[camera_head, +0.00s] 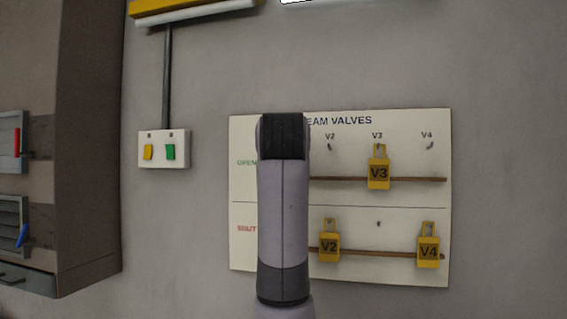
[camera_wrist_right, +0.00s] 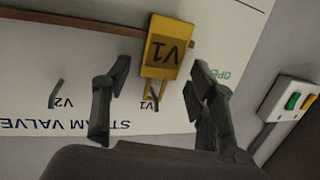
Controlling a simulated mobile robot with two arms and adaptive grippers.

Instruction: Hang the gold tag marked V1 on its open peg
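The gold V1 tag (camera_wrist_right: 166,48) shows in the right wrist view, where the picture is upside down. Its narrow hanger end lies at the V1 peg (camera_wrist_right: 155,101) in the OPEN row, and it appears to hang there, slightly tilted; the exact contact is hard to see. My right gripper (camera_wrist_right: 160,64) is open, with one finger on each side of the tag and visible gaps. In the head view my own arm (camera_head: 283,215) hides the V1 column, the tag and the gripper. My left gripper is in neither view.
The white valve board (camera_head: 375,219) carries the V3 tag (camera_head: 378,171) in the OPEN row and the V2 tag (camera_head: 329,244) and V4 tag (camera_head: 428,249) in the SHUT row. A switch box (camera_head: 164,160) is left of it. A cabinet (camera_head: 85,150) stands at far left.

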